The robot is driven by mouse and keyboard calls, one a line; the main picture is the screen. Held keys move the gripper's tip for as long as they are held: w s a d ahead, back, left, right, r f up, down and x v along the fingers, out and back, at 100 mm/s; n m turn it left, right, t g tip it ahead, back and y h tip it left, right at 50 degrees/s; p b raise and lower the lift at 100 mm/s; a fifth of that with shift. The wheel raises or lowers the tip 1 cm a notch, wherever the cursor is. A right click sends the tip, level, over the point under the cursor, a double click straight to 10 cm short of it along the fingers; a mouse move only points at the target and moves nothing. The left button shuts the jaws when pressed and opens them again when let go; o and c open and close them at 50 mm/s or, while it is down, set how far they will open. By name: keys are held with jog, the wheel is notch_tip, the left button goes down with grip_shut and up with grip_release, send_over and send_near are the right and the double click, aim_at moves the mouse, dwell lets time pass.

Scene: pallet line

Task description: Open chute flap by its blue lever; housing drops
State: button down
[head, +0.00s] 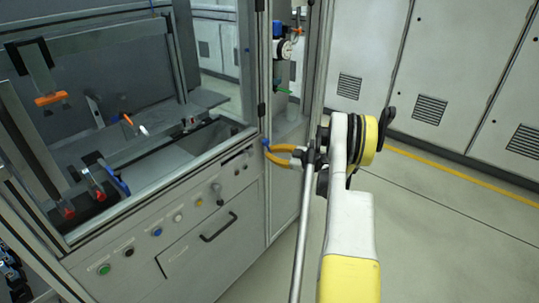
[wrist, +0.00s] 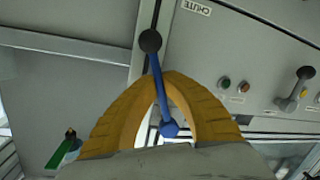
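The blue lever (wrist: 158,88) hangs from a dark round pivot on the grey cabinet front, below a label reading CHUTE, in the wrist view. It tilts slightly and ends in a blue knob. My gripper (wrist: 164,76) has its two orange-yellow fingers closed around the lever's shaft, the knob lying between them. In the head view my gripper (head: 268,149) reaches left to the cabinet's corner, and a bit of the blue lever (head: 266,142) shows at its tips. I cannot make out the flap or the housing for certain.
The cabinet panel carries several buttons and a black drawer handle (head: 218,227). Behind its frame lies a work area with orange and red-tipped fixtures. Open floor (head: 440,215) lies to the right, before grey lockers.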

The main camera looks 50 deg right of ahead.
jog(key=shift+d, duration=0.15)
dwell(0.5)
jog(key=c, duration=1.5)
grip_release()
jog(key=shift+c, duration=0.2)
jog(key=v, duration=1.2)
jog(key=shift+r, duration=0.1)
